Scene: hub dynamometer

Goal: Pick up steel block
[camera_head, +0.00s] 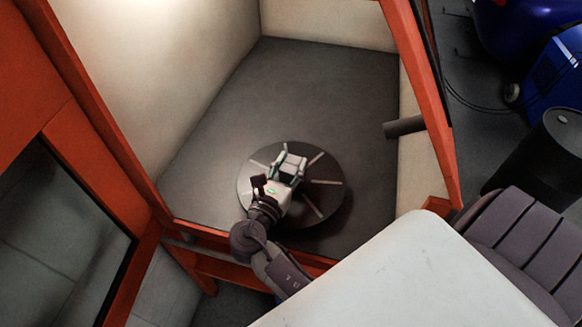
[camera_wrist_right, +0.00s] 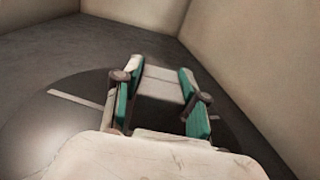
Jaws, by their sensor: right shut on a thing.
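The steel block (camera_head: 290,167) is a small pale grey block over the dark round plate (camera_head: 328,199) inside the orange-framed enclosure. My right gripper (camera_head: 288,166) is shut on it, with a green-padded finger on each side. In the right wrist view the block (camera_wrist_right: 161,84) lies between the two fingers of the gripper (camera_wrist_right: 160,90). I cannot tell whether the block still touches the plate. My left gripper is not in view.
Orange frame posts (camera_head: 424,90) and a low front rail border the enclosure, with cream walls (camera_head: 330,22) behind. The grey floor (camera_head: 310,85) around the plate is clear. A dark cylinder (camera_head: 404,126) juts from the right wall. A black drum (camera_head: 545,150) stands outside at right.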

